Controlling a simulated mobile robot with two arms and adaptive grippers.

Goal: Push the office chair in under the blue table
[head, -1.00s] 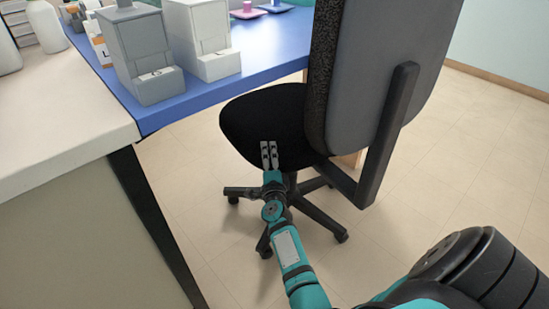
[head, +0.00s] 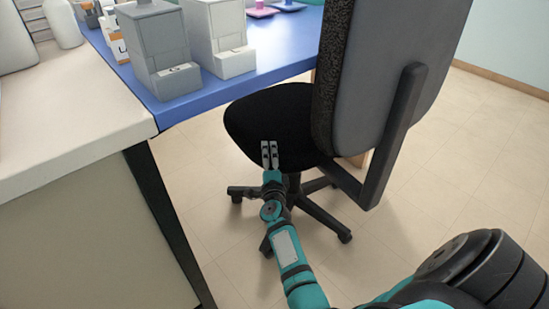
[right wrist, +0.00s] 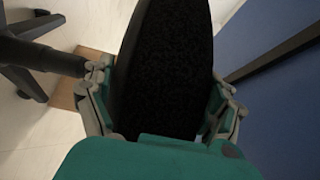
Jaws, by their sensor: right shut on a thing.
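The office chair has a black seat (head: 270,115) and a grey backrest (head: 395,75), and stands upright on a wheeled base in the head view. Its seat front is close to the near edge of the blue table (head: 265,62); I cannot tell whether any of it is under the top. My right gripper (head: 270,155) is shut on the seat's near edge, left of the backrest bracket. In the right wrist view the fingers (right wrist: 160,100) grip both faces of the dark seat. My left gripper is not in view.
A pale counter (head: 70,120) with a dark leg (head: 170,220) stands left of the chair. Two box-like containers (head: 155,50) stand on the table's near left corner. The floor to the right is clear.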

